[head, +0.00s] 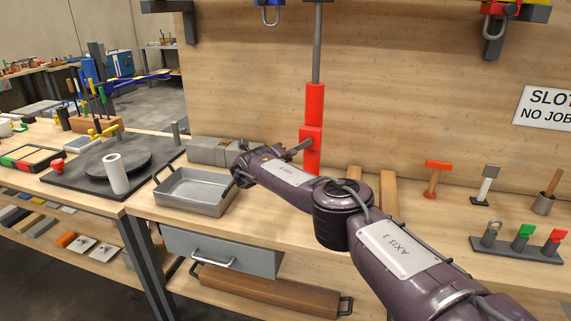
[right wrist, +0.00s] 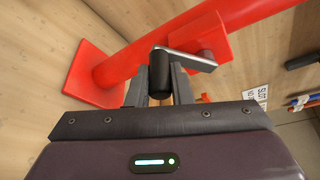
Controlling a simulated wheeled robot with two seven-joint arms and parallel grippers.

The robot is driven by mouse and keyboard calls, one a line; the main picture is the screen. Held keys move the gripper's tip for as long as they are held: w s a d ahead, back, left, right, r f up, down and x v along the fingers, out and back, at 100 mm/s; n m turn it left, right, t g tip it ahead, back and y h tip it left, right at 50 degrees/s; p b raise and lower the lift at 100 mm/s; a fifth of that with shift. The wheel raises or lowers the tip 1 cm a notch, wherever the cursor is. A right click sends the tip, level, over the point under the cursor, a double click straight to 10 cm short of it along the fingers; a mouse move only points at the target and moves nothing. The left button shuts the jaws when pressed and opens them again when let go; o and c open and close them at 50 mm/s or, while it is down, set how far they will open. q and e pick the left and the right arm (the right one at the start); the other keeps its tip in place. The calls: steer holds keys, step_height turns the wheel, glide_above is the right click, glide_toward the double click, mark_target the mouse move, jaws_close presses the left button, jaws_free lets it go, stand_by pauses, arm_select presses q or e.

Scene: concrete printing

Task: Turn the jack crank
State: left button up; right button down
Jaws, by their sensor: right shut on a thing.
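The jack is a red upright column (head: 314,110) with a grey rod rising from its top, standing on the bench against the wooden wall. Its red gearbox block (head: 310,134) carries a metal crank arm (right wrist: 190,58) that ends in a dark cylindrical handle (right wrist: 159,80). My right gripper (right wrist: 159,88) is shut on this handle, with one finger on each side of it. In the head view the right gripper (head: 285,154) reaches the crank from the left, and its fingers are small and partly hidden. My left gripper is not in view.
A grey metal tray (head: 205,207) and a grey block (head: 212,150) are left of the jack. Right of it stand wooden blocks (head: 389,192), a red-topped tool (head: 437,178) and a rack (head: 516,247) of small coloured pieces. The wooden wall is close behind.

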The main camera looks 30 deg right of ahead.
steer(key=shift+s+d+f+n+h+b, duration=0.25)
steer(key=shift+f+n+h+b, duration=0.2)
steer(key=shift+n, duration=0.3)
steer(key=shift+s+d+f+n+h+b, duration=0.2)
steer(key=shift+s+f+n+b, duration=0.1)
steer(key=shift+n+b, duration=0.35)
steer(key=shift+s+d+f+n+h+b, duration=0.15)
steer(key=shift+s+f+n+h+b, duration=0.2)
steer(key=shift+n, duration=0.45)
steer(key=c, duration=1.3)
jaws_free()
steer(key=shift+r, duration=0.1)
steer(key=v, duration=0.7)
steer(key=shift+a, duration=0.4)
